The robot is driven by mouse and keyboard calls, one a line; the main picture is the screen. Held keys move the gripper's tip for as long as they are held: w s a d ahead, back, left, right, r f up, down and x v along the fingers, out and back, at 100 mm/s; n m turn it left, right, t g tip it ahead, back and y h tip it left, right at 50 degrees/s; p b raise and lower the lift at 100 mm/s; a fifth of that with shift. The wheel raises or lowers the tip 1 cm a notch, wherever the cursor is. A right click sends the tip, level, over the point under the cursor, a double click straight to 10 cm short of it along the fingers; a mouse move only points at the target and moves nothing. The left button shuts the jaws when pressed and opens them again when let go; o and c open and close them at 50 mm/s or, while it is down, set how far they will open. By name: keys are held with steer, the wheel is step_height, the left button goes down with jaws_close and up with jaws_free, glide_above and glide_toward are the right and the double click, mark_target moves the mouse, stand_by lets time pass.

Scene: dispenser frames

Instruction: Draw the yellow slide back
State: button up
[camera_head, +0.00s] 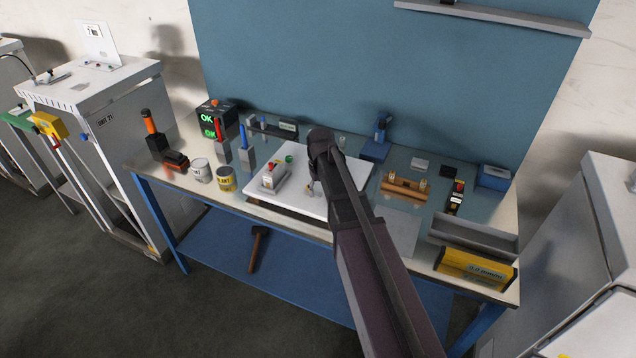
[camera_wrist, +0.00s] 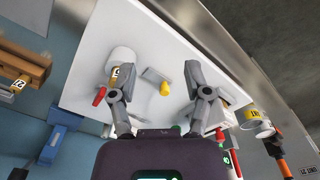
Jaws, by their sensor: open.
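The yellow slide (camera_wrist: 165,88) shows in the wrist view as a small yellow knob beside a grey bracket (camera_wrist: 154,74) on the white board (camera_wrist: 88,50). My gripper (camera_wrist: 153,68) is open, its fingers apart on either side of the slide in the picture. I cannot tell how far above the slide they are. A white cylinder with a red handle (camera_wrist: 99,96) is partly behind the left finger. In the head view my gripper (camera_head: 312,187) is over the white board (camera_head: 300,204), and my arm hides the slide.
A grey unit with a red top (camera_head: 272,177) stands on the board. Paint cans (camera_head: 200,170), screwdrivers in holders and an OK display box (camera_head: 208,117) stand to its left. A wooden block (camera_head: 405,187), a grey tray (camera_head: 470,238) and a yellow box (camera_head: 474,267) are at the right.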

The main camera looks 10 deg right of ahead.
steer(key=s+f+b, duration=0.4)
steer(key=s, duration=0.5)
steer(key=s+f+m+b, duration=0.1)
steer(key=s+f+b, duration=0.3)
steer(key=s, duration=0.4)
steer(key=shift+s+f, duration=0.3)
steer(key=shift+s, duration=0.1)
steer(key=shift+s, duration=0.1)
